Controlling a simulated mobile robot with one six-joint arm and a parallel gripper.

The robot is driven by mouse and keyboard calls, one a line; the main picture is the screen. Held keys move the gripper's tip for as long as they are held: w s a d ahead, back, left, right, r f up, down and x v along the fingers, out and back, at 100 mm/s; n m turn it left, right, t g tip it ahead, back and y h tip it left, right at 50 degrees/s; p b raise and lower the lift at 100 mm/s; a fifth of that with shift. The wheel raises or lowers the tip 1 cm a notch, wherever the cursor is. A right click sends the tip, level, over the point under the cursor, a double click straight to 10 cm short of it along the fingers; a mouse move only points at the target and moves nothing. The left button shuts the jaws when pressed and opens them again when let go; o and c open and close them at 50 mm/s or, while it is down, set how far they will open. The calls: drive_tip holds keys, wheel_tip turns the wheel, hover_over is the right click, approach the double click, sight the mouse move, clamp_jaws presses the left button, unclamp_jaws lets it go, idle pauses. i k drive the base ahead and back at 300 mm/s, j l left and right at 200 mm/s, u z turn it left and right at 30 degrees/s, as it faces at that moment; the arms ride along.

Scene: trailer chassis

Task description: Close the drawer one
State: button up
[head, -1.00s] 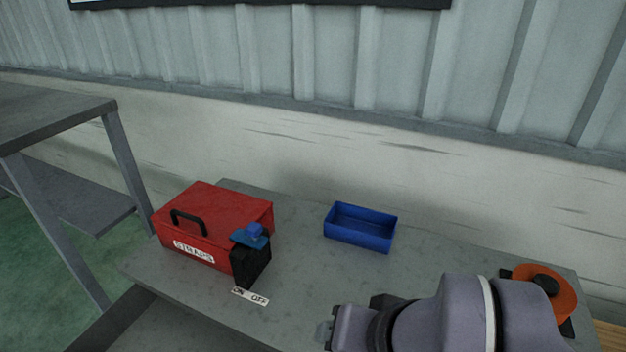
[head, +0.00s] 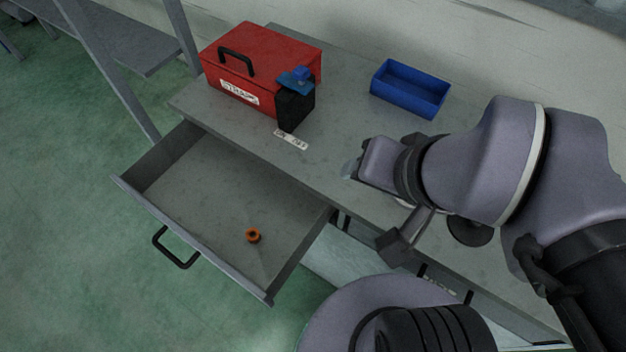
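A grey drawer (head: 190,220) is pulled far out from under the left part of the workbench in the head view. It has a black bar handle (head: 176,248) on its front. A small orange ring-shaped item (head: 253,235) lies on its floor. I see no readable number on this drawer. My gripper (head: 352,168) is over the bench top, to the right of the open drawer and apart from its handle. Its fingers are small and mostly hidden by my wrist, so its opening does not show.
On the workbench (head: 335,165) stand a red box (head: 262,62) with a black-and-blue device (head: 295,100) at its corner, and a blue open bin (head: 410,88). An on/off label (head: 291,139) lies near the edge. Green floor (head: 70,250) is clear left of the drawer.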

sight(207, 192)
drive_tip(key=u, duration=0.45)
drive_tip(key=j+u, duration=0.1)
drive_tip(key=u, duration=1.2)
drive_tip(key=k+u, duration=0.55)
drive_tip(key=i+j, duration=0.05)
